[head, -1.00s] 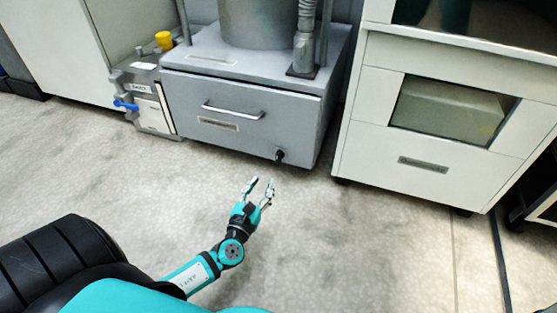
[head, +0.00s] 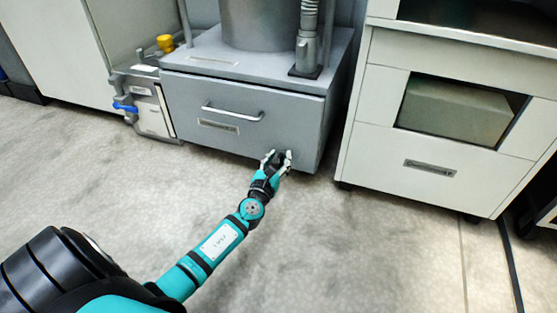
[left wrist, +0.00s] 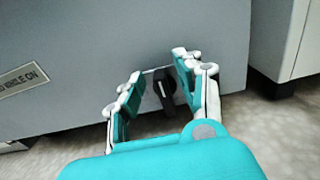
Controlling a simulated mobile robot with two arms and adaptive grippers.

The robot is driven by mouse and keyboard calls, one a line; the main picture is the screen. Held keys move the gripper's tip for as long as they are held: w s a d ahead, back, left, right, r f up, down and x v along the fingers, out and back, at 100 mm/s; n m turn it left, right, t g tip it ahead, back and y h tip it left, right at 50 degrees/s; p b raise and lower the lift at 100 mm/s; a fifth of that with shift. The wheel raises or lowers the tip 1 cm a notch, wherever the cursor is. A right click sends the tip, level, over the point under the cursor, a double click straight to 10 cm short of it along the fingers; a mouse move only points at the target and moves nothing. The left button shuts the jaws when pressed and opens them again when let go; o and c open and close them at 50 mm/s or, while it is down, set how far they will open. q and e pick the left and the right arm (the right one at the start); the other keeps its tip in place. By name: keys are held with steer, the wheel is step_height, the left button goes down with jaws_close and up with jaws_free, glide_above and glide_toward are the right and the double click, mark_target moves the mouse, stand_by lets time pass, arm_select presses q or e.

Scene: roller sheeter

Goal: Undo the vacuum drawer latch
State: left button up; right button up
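The grey vacuum drawer (head: 186,110) has a silver bar handle (head: 233,112) and a label plate on its front. Its latch, a small black knob, sits low on the right of the front; in the left wrist view the black latch (left wrist: 164,90) stands upright between my fingers. My left gripper (head: 277,158) is at the latch, and it also shows in the left wrist view (left wrist: 158,85). Its two fingers are apart, one on each side of the latch, with visible gaps. In the head view the gripper mostly hides the latch. My right gripper is not in view.
A white cabinet (head: 375,150) with an open window stands close to the right of the drawer unit. A small pump box with a blue lever (head: 125,107) and yellow cap (head: 165,43) stands at its left. The floor (head: 330,250) in front is clear.

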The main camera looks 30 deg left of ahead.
arm_select(q)
jaws_close()
steer(key=shift+a, duration=0.1)
steer(key=shift+r+m+p, duration=0.15)
steer(key=shift+m+p, duration=0.5)
steer(key=shift+m, duration=0.25)
steer(key=m+p, duration=0.1)
steer(key=m, duration=0.1)
steer(key=d+m+p, duration=0.1)
steer(key=m+p, duration=0.1)
steer(key=m, duration=0.1)
steer(key=shift+w, duration=0.15)
steer(key=shift+w+d+f+m+p, duration=0.15)
steer(key=shift+f+m+p, duration=0.15)
steer(key=shift+m+p, duration=1.1)
steer(key=shift+d+f+m+p, duration=0.15)
steer(key=shift+f+m+p, duration=0.25)
steer(key=shift+m, duration=1.85)
steer(key=shift+w+d+f+m+p, duration=0.2)
steer(key=shift+m+p, duration=0.8)
steer(key=shift+m, duration=0.85)
steer(key=shift+s+f, duration=0.1)
steer(key=shift+s, duration=0.05)
